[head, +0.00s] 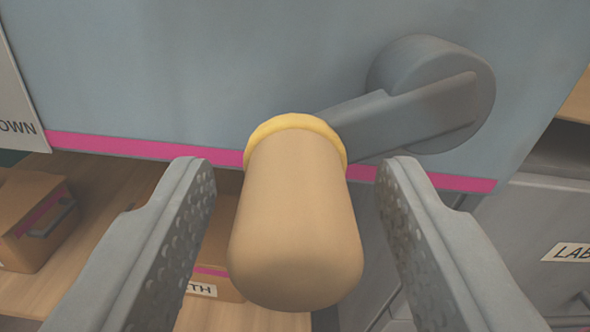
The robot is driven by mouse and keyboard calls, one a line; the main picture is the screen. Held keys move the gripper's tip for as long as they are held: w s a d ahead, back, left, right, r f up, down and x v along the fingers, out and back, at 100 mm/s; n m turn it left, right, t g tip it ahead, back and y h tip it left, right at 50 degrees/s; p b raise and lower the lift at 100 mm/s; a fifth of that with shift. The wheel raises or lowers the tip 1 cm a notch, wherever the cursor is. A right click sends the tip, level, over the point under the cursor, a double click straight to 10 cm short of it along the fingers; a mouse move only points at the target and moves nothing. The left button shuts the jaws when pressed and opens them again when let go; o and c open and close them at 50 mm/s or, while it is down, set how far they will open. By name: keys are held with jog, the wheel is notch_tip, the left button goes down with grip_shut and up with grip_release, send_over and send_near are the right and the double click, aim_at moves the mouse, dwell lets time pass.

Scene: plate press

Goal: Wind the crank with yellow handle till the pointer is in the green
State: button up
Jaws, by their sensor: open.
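The crank (415,112) is a grey arm running from a round hub (440,75) on the blue-grey press front down to the left. Its handle (296,220) points toward me; it is tan with a yellow collar (296,124) at its base. My gripper (299,168) is open, one finger on each side of the handle. A gap shows between the handle and each finger, so it is not held. The pointer and the green zone are not in view.
A blue-grey panel (200,70) with a pink stripe fills the back. A brown box (35,215) sits on a wooden surface at the left. Another box, labelled partly "TH" (203,289), is behind the handle. A grey cabinet (530,220) stands at the right.

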aim_at(310, 204)
grip_shut()
dwell(0.4)
jog(key=m, duration=0.1)
jog(key=r+m, duration=0.1)
jog(key=shift+a+r+m, duration=0.1)
jog(key=shift+a+m, duration=0.2)
jog(key=shift+m, duration=0.1)
jog(key=r+m, duration=0.1)
jog(key=m, duration=0.1)
jog(key=shift+r+m, duration=0.15)
jog(key=shift+m, duration=0.25)
jog(key=r+m, duration=0.1)
jog(key=m, duration=0.2)
jog(key=shift+r, duration=0.35)
jog(key=shift+d+r+m, duration=0.2)
jog(key=shift+r+m, duration=0.1)
jog(key=shift+m, duration=0.5)
jog(key=shift+d+r+m, duration=0.15)
jog(key=shift+r+m, duration=0.1)
jog(key=shift+m, duration=0.55)
